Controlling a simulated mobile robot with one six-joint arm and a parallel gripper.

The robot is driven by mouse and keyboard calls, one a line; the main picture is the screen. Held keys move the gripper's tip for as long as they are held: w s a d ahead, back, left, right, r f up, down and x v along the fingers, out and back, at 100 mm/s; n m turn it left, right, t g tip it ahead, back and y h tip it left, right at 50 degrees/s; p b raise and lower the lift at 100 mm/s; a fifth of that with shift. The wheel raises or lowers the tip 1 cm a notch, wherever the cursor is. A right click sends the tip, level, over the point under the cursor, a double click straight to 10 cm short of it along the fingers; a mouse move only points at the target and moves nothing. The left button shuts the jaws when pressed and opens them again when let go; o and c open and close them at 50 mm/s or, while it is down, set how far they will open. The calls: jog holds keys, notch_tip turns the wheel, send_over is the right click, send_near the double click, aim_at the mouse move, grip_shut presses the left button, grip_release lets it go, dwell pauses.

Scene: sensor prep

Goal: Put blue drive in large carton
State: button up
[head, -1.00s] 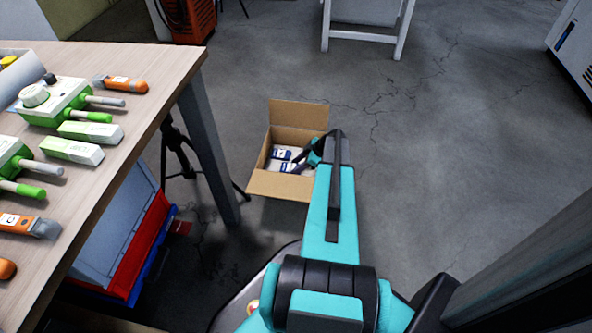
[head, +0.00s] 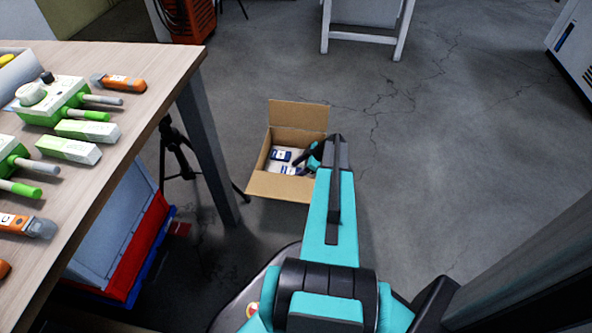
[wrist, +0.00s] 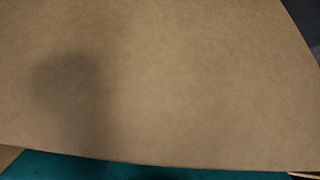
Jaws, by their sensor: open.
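The large carton (head: 280,187) stands open on the floor, its back flap raised and its front flap folded outward. Inside it lie blue-and-white pieces, one toward the back (head: 280,155) and one nearer the front (head: 289,170). They look like drives, but they are too small to tell apart. My gripper (head: 306,162) is open at the carton's right side, over or just inside its opening. My arm hides the carton's right part. In the wrist view, plain cardboard (wrist: 170,80) fills the picture, and no drive shows there.
A wooden table (head: 130,165) on the left holds green-and-white devices (head: 55,98) and orange-handled tools (head: 122,83). Its grey leg (head: 207,150) and a black tripod (head: 175,150) stand close left of the carton. The floor to the right is clear.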

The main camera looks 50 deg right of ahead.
jog(key=shift+r, duration=0.15)
jog(key=shift+s+d+r+p, duration=0.15)
jog(key=shift+s+r+p, duration=0.1)
jog(key=shift+r+p, duration=0.15)
jog(key=p+v, duration=0.3)
jog(key=v, duration=0.8)
jog(key=shift+p, duration=0.35)
jog(key=shift+s, duration=0.1)
